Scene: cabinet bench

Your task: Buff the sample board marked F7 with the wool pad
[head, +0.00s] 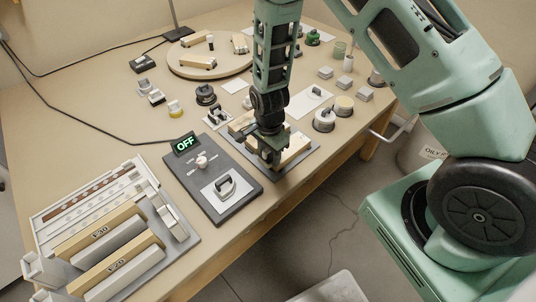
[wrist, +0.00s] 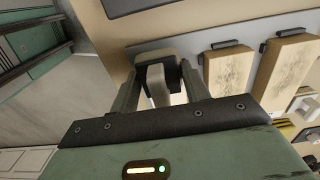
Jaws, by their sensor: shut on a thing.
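My gripper (head: 268,152) is over the grey board tray (head: 312,150) in the head view. It is shut on a pale grey handle, seemingly of the wool pad (wrist: 156,82); the wrist view shows it between the fingers (wrist: 162,88). Whether the pad touches a surface is unclear. The wrist view shows two boards with worn faces (wrist: 230,75) (wrist: 290,72) to the right of the pad. No F7 mark can be read.
A dark panel (head: 235,205) with a green OFF display (head: 185,144) and a knob (head: 202,161) lies left of the tray. A rack of long labelled blocks (head: 98,232) stands front left. A round platform (head: 175,65) and several small items are behind. The table's edge is close in front.

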